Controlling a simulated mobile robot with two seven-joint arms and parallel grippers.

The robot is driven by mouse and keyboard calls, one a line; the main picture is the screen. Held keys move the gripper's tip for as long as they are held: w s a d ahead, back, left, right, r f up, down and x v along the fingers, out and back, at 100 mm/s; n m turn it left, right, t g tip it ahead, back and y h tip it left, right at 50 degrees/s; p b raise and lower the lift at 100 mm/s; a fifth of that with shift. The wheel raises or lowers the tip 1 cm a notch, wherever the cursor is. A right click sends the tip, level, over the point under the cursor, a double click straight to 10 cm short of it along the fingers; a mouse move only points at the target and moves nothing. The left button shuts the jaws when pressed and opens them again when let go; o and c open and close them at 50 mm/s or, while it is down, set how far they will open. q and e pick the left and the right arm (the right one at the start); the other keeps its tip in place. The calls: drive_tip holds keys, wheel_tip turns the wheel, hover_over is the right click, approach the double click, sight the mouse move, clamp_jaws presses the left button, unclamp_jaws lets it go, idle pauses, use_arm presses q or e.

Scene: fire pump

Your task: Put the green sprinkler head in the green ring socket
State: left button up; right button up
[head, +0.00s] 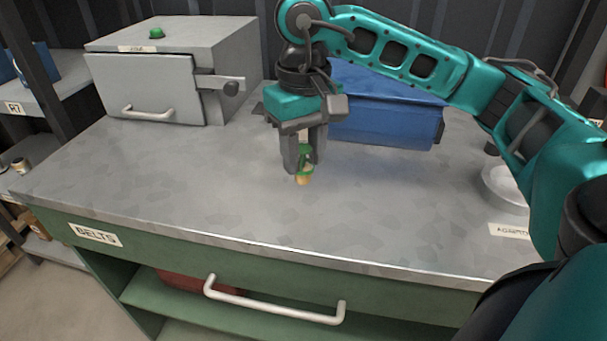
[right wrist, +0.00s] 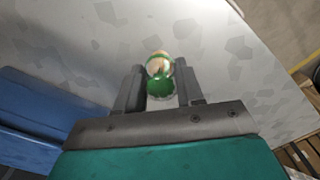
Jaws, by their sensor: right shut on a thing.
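The green sprinkler head (head: 302,170) is a small piece with green parts and a brass-coloured lower end. My right gripper (head: 303,163) is shut on it, fingers pointing down, and holds it over the middle of the grey bench top; any gap below it is hard to judge. In the right wrist view the sprinkler head (right wrist: 159,76) sits between the two dark fingers of the right gripper (right wrist: 159,88), with its tan end outward. I cannot make out a green ring socket in either view. My left gripper is not in view.
A grey metal box (head: 150,90) with a handled door and a small green round thing (head: 156,33) on top stands at back left. A blue bin (head: 385,115) stands behind my right gripper. A white dish (head: 503,182) is at right. The bench front (head: 200,200) is clear.

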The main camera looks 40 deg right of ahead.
sight(303, 181)
drive_tip(key=shift+f, duration=2)
drive_tip(key=shift+f+b, duration=0.1)
drive_tip(key=shift+b, duration=0.25)
drive_tip(key=shift+f, duration=0.15)
drive_tip(key=o, duration=1.1)
